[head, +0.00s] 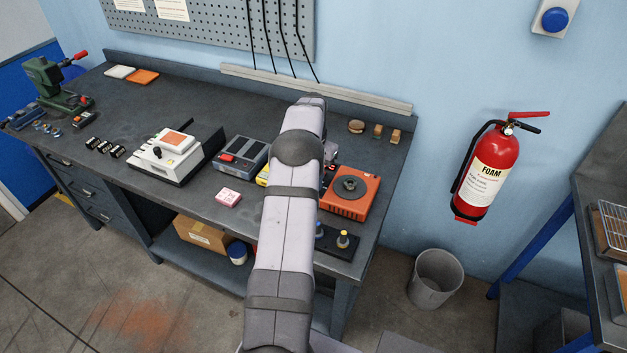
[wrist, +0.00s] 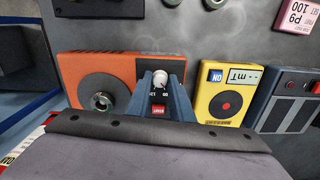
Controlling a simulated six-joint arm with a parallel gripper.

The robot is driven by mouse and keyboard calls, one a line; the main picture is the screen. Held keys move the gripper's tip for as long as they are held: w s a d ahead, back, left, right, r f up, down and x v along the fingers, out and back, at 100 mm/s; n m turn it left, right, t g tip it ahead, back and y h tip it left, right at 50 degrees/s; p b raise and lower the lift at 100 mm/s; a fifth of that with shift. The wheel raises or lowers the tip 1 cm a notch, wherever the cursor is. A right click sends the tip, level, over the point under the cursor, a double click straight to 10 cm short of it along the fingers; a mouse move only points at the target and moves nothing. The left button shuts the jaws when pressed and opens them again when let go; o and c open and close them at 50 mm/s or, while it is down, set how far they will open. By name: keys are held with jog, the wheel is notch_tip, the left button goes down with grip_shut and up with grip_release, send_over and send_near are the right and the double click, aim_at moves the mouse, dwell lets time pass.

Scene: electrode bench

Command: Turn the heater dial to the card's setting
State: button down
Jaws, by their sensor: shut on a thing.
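The orange heater (head: 360,207) stands at the bench's right end, with a dark round plate on top. In the wrist view the heater (wrist: 88,66) shows its plate at left and a small pale dial (wrist: 160,82) on a dark panel at right. Small numbers and a red label sit below the dial. My gripper (wrist: 160,85) is shut on the dial, one blue-grey finger on each side.
A yellow meter (wrist: 226,100) stands close beside the heater, with a grey-blue device (wrist: 288,105) past it. A dark tray with small bottles (head: 343,240) is at the bench's front edge. A white device (head: 165,158) stands further left. Bare bench lies around the pink piece.

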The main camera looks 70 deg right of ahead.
jog(key=shift+r+m, duration=0.1)
jog(key=shift+m, duration=1.2)
jog(key=shift+d, duration=0.1)
jog(key=c, duration=1.6)
grip_release()
jog(key=shift+o, duration=0.2)
jog(key=shift+r+b, duration=1.3)
jog(key=shift+r, duration=2.35)
